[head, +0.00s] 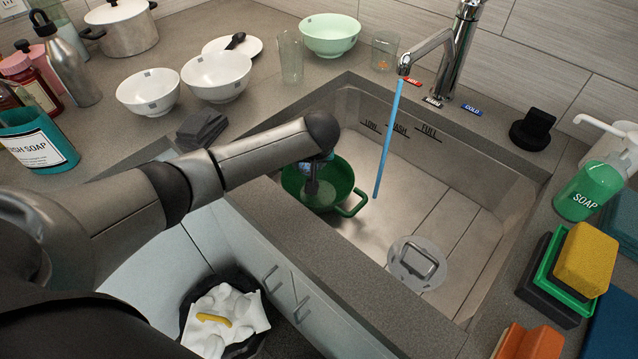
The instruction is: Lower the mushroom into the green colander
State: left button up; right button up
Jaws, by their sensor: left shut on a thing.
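The green colander (343,176) sits in the sink at its left side, with a loop handle on its right. My left arm reaches in over the sink's front edge. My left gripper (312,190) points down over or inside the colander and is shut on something. The wrist and the colander's shadowed inside hide what it holds, so I cannot make out the mushroom. I cannot tell whether the held thing touches the colander. My right gripper is not in view.
Blue water (388,140) runs from the faucet (440,50) to the right of the colander. A drain plug (418,262) lies on the sink floor (440,215). White bowls (217,76) stand on the counter behind. Sponges (586,258) and green soap (580,192) stand at the right.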

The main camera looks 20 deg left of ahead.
pick_arm(q)
jog(key=shift+f+b, duration=1.25)
jog(key=shift+f, duration=0.95)
dwell(0.6)
jog(key=o, duration=1.4)
jog(key=shift+r, duration=0.1)
jog(key=p+v, duration=0.5)
jog(key=v, duration=1)
jog(key=shift+p, duration=0.4)
jog(key=shift+r, duration=0.15)
